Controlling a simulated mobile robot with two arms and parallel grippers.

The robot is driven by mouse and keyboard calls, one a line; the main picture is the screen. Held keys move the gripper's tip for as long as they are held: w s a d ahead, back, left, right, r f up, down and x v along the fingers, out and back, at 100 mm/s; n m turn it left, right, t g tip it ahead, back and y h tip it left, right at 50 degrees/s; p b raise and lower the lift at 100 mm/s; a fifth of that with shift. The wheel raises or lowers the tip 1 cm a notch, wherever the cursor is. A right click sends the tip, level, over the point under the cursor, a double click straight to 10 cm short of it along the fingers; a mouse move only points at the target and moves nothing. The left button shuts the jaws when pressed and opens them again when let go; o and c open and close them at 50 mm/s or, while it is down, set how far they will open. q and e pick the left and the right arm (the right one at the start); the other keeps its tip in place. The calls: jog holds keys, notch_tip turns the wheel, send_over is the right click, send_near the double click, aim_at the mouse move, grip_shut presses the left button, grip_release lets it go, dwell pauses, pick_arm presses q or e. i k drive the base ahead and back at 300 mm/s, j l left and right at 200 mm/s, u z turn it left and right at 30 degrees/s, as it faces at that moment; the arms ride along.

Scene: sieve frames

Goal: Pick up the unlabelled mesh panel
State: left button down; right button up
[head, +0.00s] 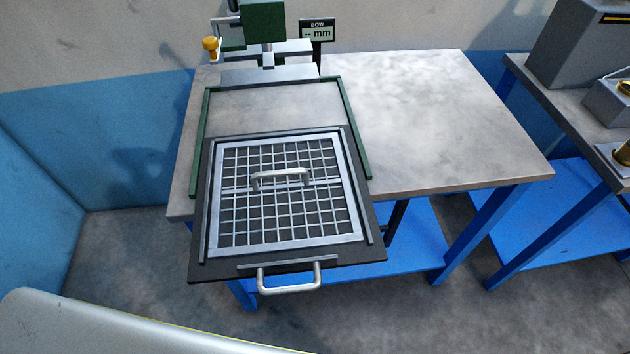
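The mesh panel (237,212) is a square silver frame with a metal grid. It lies flat in a black tray (202,270) at the front left of the table, and I can see no label on it. A silver bar handle (281,173) stands up from the middle of the panel. The tray juts out past the table's front edge and has its own silver handle (290,287) at the front. Neither of my grippers is in view.
Green rails (199,140) run along both sides of the tray's path to a machine (264,22) with a display (317,31). The grey table (440,120) is bare to the right. Another bench (565,115) with devices stands at the far right.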

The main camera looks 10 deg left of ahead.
aim_at(214, 252)
jog(key=i+l+u, duration=0.1)
jog(key=u, duration=0.3)
jog(key=i+l+u, duration=0.1)
jog(key=l+u, duration=0.55)
jog(key=u, duration=0.2)
